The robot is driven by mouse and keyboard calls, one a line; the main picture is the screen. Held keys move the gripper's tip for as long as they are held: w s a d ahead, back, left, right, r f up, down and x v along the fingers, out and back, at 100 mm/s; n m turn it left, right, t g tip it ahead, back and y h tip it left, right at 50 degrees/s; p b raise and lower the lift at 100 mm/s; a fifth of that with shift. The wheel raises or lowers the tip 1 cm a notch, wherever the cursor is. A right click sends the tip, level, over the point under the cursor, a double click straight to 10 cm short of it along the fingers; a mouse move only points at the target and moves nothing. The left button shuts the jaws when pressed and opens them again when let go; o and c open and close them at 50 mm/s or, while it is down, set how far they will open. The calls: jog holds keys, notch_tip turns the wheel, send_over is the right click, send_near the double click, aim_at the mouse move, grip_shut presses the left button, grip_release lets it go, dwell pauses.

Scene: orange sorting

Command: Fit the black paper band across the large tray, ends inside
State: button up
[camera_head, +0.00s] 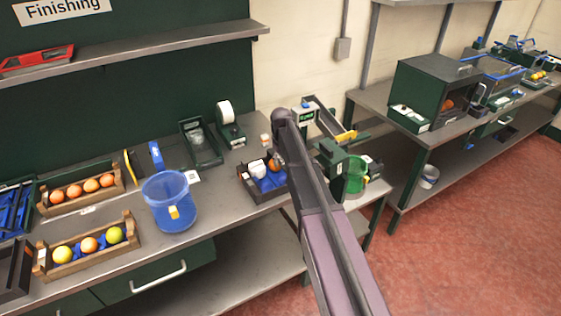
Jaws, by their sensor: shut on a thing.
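My arm rises from the bottom edge to a rounded joint above the bench. My gripper is hidden behind it, and I cannot make out its fingers or anything in them. Two wooden trays stand at the left: the front tray (97,262) holds a few yellow and orange fruits on blue lining, and the back tray (80,205) holds a row of oranges. A dark tray (266,197) with blue lining, an orange and white items stands just left of my arm. I cannot tell which is the large tray. No black paper band is clearly visible.
A blue bucket (170,205) stands mid-bench. Behind it are a dark green holder (203,143) and a white roll dispenser (228,122). A green container (355,175) is right of my arm. A second bench (385,115) stands farther right. The bench front between bucket and dark tray is clear.

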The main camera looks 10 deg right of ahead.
jog(key=shift+f+b, duration=0.55)
jog(key=shift+f, duration=0.05)
dwell(0.5)
jog(key=o, duration=0.9)
jog(key=shift+c, duration=0.2)
jog(key=shift+o, duration=0.8)
jog(key=shift+r, duration=0.15)
jog(key=shift+r+p, duration=3.9)
jog(key=shift+p, duration=0.15)
